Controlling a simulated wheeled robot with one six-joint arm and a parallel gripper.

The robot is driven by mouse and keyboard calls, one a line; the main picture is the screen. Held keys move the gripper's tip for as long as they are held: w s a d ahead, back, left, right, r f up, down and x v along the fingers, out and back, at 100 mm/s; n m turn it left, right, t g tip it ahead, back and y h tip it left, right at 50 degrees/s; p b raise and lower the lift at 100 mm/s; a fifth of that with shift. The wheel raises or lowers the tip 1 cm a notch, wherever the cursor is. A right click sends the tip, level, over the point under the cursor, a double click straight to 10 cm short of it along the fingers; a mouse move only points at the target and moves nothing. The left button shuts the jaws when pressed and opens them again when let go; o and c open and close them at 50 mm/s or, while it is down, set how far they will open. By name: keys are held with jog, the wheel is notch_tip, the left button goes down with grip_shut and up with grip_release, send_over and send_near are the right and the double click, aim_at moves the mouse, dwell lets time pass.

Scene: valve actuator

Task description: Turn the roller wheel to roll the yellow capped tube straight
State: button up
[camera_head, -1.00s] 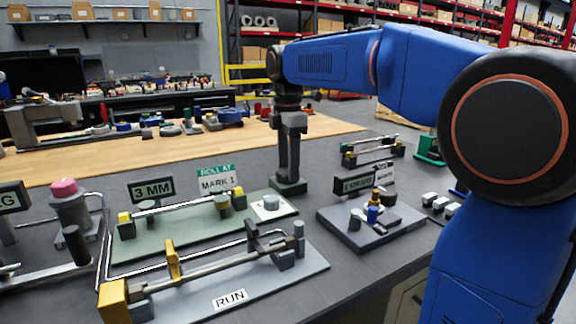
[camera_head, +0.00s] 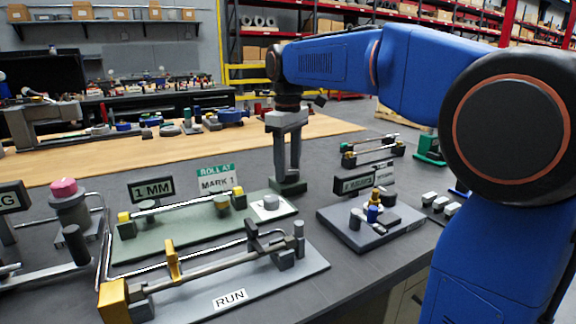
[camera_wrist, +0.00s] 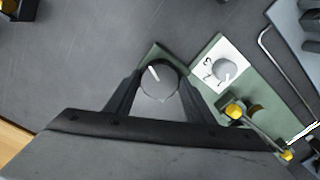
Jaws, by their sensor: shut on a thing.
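My gripper (camera_head: 287,176) points straight down at the dark green block at the back of the green plate (camera_head: 268,217). In the wrist view its fingers are shut on the round grey roller wheel (camera_wrist: 160,82), one on each side. A white line on the wheel's top points up and left. In the head view the fingers hide most of the wheel. The yellow capped tube (camera_head: 185,206) lies along the green plate, with a yellow cap at each end. In the wrist view it shows partly, at lower right (camera_wrist: 262,133).
A display (camera_head: 152,189) reads "1 MM", beside a "ROLL AT MARK 1" sign (camera_head: 217,179). A white dial with a grey knob (camera_head: 270,202) sits close to my gripper; its marks show in the wrist view. The "RUN" plate (camera_head: 300,276) stands in front, a dark fixture plate (camera_head: 395,230) to the right.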

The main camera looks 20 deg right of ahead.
jog(key=m, duration=0.4)
jog(key=shift+m, duration=0.3)
jog(key=m, duration=0.5)
jog(key=shift+a, duration=0.1)
jog(key=m, duration=0.9)
jog(key=shift+m, duration=0.3)
jog(key=m, duration=0.9)
jog(key=shift+w, duration=0.1)
jog(key=m, duration=0.4)
jog(key=shift+m, duration=2.5)
